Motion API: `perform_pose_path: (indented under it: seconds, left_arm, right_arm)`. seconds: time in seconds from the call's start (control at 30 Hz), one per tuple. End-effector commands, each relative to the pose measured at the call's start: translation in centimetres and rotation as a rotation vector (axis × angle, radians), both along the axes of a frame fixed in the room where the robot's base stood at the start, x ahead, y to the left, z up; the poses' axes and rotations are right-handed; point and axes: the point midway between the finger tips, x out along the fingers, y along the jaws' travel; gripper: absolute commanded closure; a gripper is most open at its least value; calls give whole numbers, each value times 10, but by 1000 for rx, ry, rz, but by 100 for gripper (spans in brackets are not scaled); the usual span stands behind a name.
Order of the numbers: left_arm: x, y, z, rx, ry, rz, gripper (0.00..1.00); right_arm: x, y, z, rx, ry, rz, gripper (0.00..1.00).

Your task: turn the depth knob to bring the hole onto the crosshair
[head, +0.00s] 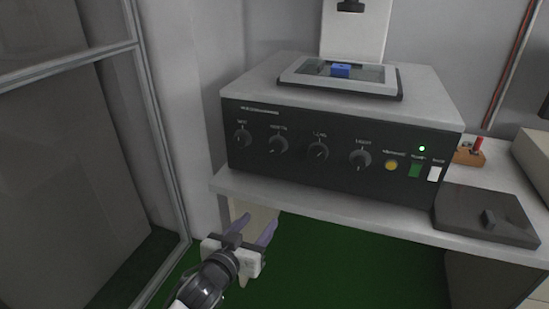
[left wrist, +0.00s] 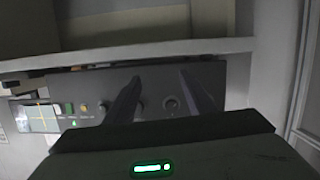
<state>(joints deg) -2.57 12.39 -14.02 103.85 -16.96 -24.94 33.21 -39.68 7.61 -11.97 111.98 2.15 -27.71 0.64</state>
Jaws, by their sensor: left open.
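A dark-fronted machine has a row of knobs. The second knob from the left (head: 278,144), whose small label seems to read depth, is free of any gripper. My left gripper (head: 261,220) is open and empty, below and in front of the bench edge, apart from the panel. In the left wrist view the panel appears upside down; a knob (left wrist: 172,103) shows between the open fingers (left wrist: 160,84), farther off. A small screen with yellow cross lines (left wrist: 42,118) shows at the left there; the hole cannot be made out. A blue block (head: 341,70) sits on the machine's top stage.
Other knobs (head: 242,138), (head: 317,151) and (head: 360,160) flank that knob closely. A yellow button (head: 391,165), a green one (head: 415,170) and a white one (head: 434,174) are at the right. The bench edge (head: 320,208) juts below the panel. A glazed frame (head: 160,120) stands at left.

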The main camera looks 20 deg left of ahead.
Motion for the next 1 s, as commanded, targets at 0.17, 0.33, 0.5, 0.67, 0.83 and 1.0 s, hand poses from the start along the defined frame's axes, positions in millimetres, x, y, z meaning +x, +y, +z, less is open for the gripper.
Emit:
perform_pose_path:
  seconds: [0.17,0.33,0.5,0.67,0.83,1.0]
  left_arm:
    - [58,11,79,-37,-184,38,51]
    - [76,15,108,-53,-239,50,51]
    - [99,15,110,-54,-242,52,51]
    - [129,13,110,-54,-241,51,51]
    - [155,12,109,-53,-240,50,51]
    - [170,11,108,-54,-239,51,51]
  right_arm:
    - [3,6,-7,7,-12,6,43]
    - [6,6,-6,6,-18,7,43]
    - [11,6,-4,5,-26,7,43]
    - [13,6,-4,6,-30,6,43]
    - [13,6,-6,6,-32,6,43]
    - [13,6,-7,6,-32,6,43]
